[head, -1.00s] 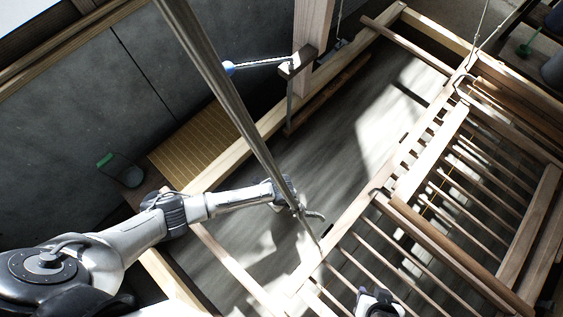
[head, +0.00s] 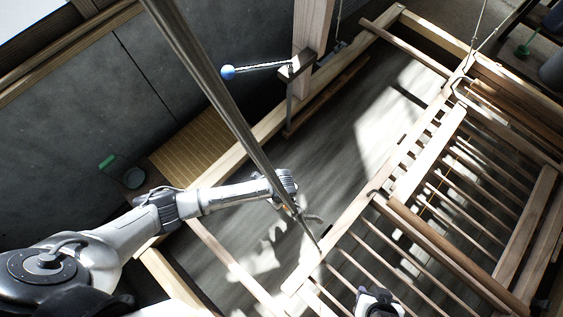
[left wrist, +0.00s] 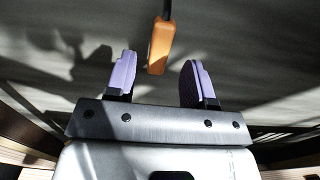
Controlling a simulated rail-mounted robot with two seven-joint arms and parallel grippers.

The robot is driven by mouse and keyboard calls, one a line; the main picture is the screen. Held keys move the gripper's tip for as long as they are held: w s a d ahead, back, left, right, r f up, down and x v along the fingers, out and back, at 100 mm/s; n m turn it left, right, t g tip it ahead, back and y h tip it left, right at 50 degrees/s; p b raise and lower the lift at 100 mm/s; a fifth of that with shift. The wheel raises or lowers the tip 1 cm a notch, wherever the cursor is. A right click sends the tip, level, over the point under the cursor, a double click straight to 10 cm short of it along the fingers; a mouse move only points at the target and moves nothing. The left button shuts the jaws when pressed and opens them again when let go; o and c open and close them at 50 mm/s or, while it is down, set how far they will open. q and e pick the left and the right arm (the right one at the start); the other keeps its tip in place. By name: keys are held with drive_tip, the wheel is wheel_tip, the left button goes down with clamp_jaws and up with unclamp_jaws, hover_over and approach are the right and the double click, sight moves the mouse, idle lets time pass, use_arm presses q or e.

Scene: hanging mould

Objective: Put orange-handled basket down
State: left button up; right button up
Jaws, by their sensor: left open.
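In the left wrist view, an orange handle (left wrist: 160,47) on a dark rod or cord lies ahead of and between the two purple fingertips of my left gripper (left wrist: 158,80). The fingers are open, with a gap on both sides of the handle. The basket body cannot be made out in either view. In the head view, my left gripper (head: 310,217) is over the dark floor, partly hidden behind a long metal pole. A small white and black part (head: 378,302) at the bottom edge may belong to my right arm; its jaws do not show clearly.
The metal pole (head: 215,98) crosses the head view diagonally in front of my left arm. A slatted wooden frame (head: 440,185) fills the right side. A blue-knobbed lever (head: 228,72) sits on a wooden post. A green-topped container (head: 124,172) stands near a yellow slatted mat (head: 197,143).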

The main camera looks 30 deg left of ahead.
use_arm(q)
wheel_tip(320, 180, up, 6)
drive_tip(key=shift+f+p, duration=0.1)
drive_tip(key=shift+p, duration=0.25)
drive_tip(key=s+d+r+n+t+h, duration=0.25)
drive_tip(key=s+r+n, duration=0.25)
drive_tip(key=s+n, duration=0.25)
drive_tip(key=s+a+r+n+y, duration=0.1)
drive_tip(key=s+a+r+n, duration=0.2)
drive_tip(key=a+n, duration=0.3)
drive_tip(key=s+a+r+n+t+y, duration=0.1)
drive_tip(key=s+a+r+n, duration=0.2)
drive_tip(key=s+a+n, duration=0.2)
drive_tip(key=shift+s+a+n, duration=0.4)
drive_tip(key=shift+a+n, duration=0.05)
drive_tip(key=shift+a, duration=0.55)
